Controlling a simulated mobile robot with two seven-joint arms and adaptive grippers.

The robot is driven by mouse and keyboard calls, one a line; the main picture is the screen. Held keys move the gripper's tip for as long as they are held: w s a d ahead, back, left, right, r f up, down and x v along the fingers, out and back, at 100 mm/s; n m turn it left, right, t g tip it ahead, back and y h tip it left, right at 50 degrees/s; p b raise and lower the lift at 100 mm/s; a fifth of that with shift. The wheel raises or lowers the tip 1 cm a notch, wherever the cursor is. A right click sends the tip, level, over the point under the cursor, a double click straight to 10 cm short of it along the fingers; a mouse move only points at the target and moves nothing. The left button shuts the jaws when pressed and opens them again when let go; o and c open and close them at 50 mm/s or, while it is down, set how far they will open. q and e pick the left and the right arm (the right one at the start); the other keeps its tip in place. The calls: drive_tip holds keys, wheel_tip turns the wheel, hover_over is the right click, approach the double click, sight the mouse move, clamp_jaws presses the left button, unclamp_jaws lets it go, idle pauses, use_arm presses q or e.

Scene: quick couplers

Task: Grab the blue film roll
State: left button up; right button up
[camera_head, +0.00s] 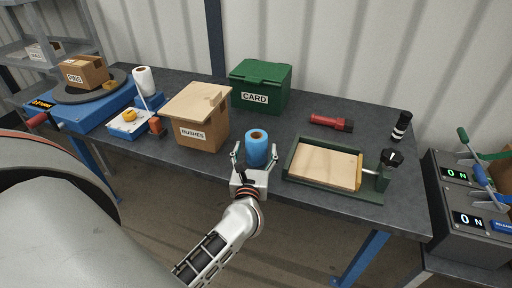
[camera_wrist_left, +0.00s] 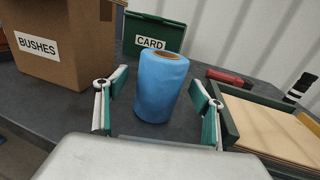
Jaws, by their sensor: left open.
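The blue film roll (camera_head: 257,146) stands upright on the dark bench top, near the front edge. It also shows in the left wrist view (camera_wrist_left: 161,88), upright and centred ahead of the jaws. My left gripper (camera_head: 254,156) is open, with one finger to each side of the roll's near part. In the left wrist view the two fingers (camera_wrist_left: 157,104) stand apart with gaps between them and the roll. The roll rests on the bench and is not gripped. My right gripper is not in view.
A cardboard box marked BUSHES (camera_head: 203,138) stands just left of the roll. A green CARD box (camera_head: 259,88) is behind. A green-framed wooden fixture (camera_head: 323,167) lies close on the right.

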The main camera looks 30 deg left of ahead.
use_arm(q)
drive_tip(key=shift+x, duration=1.25)
drive_tip(key=shift+d, duration=0.1)
drive_tip(key=c, duration=1.5)
drive_tip(key=shift+r, duration=0.15)
